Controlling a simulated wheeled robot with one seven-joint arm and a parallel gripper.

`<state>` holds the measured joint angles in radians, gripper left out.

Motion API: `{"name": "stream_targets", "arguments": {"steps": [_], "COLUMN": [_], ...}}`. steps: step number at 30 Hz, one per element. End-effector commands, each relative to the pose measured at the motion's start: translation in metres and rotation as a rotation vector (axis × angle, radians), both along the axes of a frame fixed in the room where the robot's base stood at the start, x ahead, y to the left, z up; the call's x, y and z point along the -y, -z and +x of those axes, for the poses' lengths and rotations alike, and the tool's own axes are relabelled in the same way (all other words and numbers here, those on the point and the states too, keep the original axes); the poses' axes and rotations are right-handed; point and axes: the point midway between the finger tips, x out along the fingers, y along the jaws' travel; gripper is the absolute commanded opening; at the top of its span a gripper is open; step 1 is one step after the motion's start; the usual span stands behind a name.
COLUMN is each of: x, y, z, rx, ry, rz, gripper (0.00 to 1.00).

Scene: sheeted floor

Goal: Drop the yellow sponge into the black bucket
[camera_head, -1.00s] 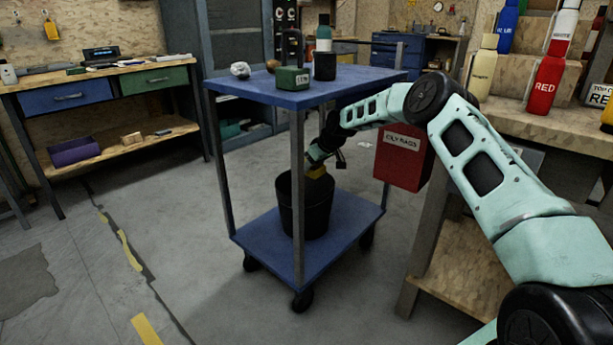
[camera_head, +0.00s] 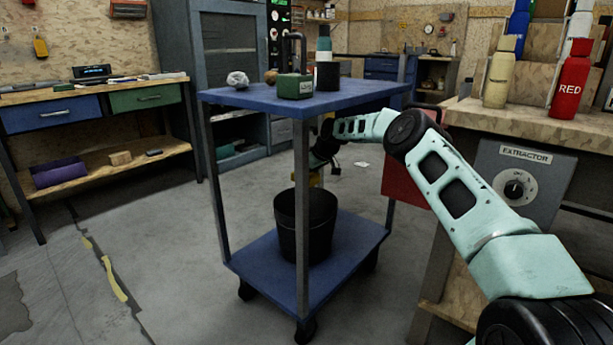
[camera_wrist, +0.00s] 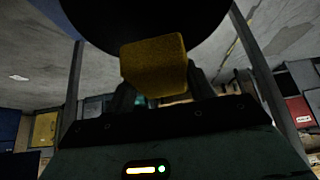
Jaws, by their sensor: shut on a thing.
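The black bucket (camera_head: 303,235) stands upright on the lower blue shelf of the cart. My gripper (camera_head: 318,176) is beyond the cart's near post, at the bucket's far side and just above its rim. It is shut on the yellow sponge (camera_head: 316,181), of which only a small piece shows in the head view. In the wrist view the sponge (camera_wrist: 155,66) is clear between my fingers (camera_wrist: 160,88), with the dark round bucket (camera_wrist: 145,18) beyond it. I cannot tell whether the sponge is directly over the bucket's opening. The bucket's inside is too dark to see.
The cart's blue top (camera_head: 250,97) is above the bucket and carries a green block (camera_head: 295,86), a crumpled pale lump (camera_head: 237,79) and a bottle. Cart posts (camera_head: 301,200) stand around the bucket. A workbench (camera_head: 540,125) with bottles is at right. Floor at left is clear.

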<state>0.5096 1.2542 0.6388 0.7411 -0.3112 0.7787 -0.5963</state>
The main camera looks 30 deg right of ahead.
Motion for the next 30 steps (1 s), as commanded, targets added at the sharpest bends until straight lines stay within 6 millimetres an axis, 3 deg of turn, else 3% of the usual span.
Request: {"name": "stream_targets", "arguments": {"steps": [21,30], "x": [-0.001,-0.001], "y": [0.085,0.099], "z": [0.000,0.000], "rx": [0.000,0.001], "ry": [-0.001,0.000], "rz": [0.001,0.000], "gripper": [0.33,0.33]}}
